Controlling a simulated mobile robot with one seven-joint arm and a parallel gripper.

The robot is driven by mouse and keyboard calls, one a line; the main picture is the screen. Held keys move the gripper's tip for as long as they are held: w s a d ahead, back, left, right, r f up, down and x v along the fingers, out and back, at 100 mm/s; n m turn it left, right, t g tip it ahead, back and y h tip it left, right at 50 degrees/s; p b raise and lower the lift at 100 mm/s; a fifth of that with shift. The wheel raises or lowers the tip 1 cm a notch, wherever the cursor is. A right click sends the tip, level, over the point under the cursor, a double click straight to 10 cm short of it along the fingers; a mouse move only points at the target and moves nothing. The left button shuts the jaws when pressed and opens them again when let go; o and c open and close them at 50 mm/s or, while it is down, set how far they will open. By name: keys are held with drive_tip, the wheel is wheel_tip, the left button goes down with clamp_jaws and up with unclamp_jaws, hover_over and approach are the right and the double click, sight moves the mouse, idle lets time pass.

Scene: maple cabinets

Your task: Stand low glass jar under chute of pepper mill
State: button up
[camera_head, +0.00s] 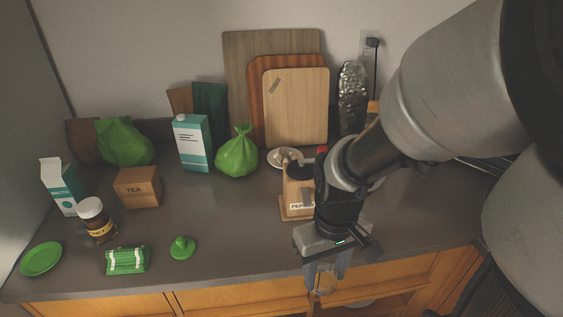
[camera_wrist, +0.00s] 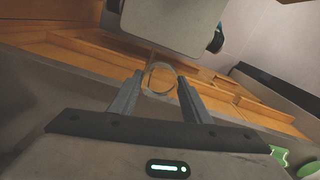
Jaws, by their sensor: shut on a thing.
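The pepper mill (camera_head: 299,190) is a wooden box-like stand with a dark top and a white label, partly lettered. It stands on the counter, partly hidden by my arm; its chute is hard to make out. My gripper (camera_head: 325,279) is shut on the low glass jar (camera_head: 326,285), in front of the counter's front edge and nearer the camera than the mill. In the wrist view, the clear round jar (camera_wrist: 159,68) shows between the fingertips of my gripper (camera_wrist: 158,84). Its glass is faint, and I cannot tell its exact tilt.
A green knobbed lid (camera_head: 182,248), a green packet (camera_head: 128,260) and a green plate (camera_head: 41,259) lie at the front left. A tea box (camera_head: 137,187) and cartons stand behind. Cutting boards (camera_head: 297,107) lean on the wall.

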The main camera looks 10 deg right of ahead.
sight(307, 205)
drive_tip(key=shift+s+d+f, duration=0.1)
drive_tip(key=shift+s, duration=0.15)
drive_tip(key=shift+p, duration=0.3)
drive_tip(key=w+p, duration=0.2)
drive_tip(key=p, duration=0.1)
drive_tip(key=shift+r, duration=0.4)
drive_tip(key=w, duration=1)
drive_tip(key=w+f, duration=0.1)
drive_tip(key=w, duration=0.5)
drive_tip(key=shift+p, duration=0.4)
drive_tip(key=shift+s+f, duration=0.1)
drive_tip(key=shift+f, duration=1.6)
drive_tip(key=shift+f, duration=0.25)
drive_tip(key=o, duration=1.1)
drive_tip(key=shift+c, duration=0.2)
